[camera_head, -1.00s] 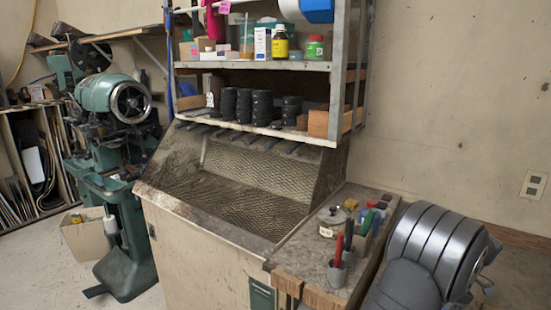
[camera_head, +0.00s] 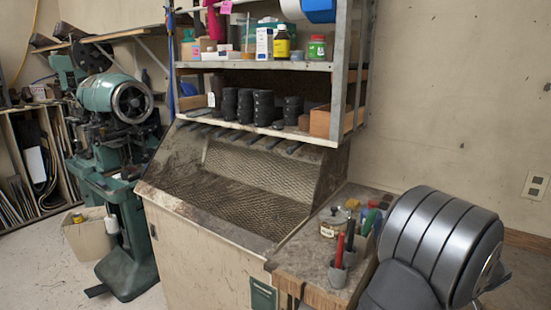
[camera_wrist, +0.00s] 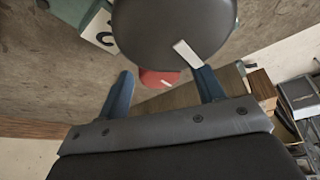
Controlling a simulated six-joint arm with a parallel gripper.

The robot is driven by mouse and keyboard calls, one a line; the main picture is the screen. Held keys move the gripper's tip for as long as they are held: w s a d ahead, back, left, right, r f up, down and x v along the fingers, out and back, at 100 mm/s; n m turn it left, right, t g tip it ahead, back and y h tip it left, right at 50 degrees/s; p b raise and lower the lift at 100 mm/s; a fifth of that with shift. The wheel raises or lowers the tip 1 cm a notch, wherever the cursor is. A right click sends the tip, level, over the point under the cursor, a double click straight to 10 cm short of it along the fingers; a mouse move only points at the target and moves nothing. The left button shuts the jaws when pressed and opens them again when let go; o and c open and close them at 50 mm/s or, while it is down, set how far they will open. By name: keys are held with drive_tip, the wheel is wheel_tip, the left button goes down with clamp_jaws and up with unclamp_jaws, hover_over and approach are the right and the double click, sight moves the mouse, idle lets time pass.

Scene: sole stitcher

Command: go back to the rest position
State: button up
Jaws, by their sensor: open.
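My gripper (camera_wrist: 164,90) shows in the wrist view, with its two blue-grey fingers spread wide apart. I see nothing held between them. Beyond the fingers hangs a large dark rounded shape (camera_wrist: 170,28) with a short white strip at its lower edge. A small red rounded thing (camera_wrist: 158,79) shows beneath it, partly hidden. I cannot tell what either is. In the head view my gripper is out of sight; only grey ribbed parts of my own arm show at the lower right.
The bench (camera_head: 310,262) beside my arm holds a jar (camera_head: 333,221) and a cup with a red-handled tool (camera_head: 340,272). A shelf (camera_head: 250,67) with bottles stands behind. A green machine (camera_head: 120,100) is at left. The right wall (camera_head: 455,110) is mostly bare.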

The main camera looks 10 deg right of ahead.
drive_tip(key=shift+m+h, duration=0.4)
drive_tip(key=shift+m, duration=0.4)
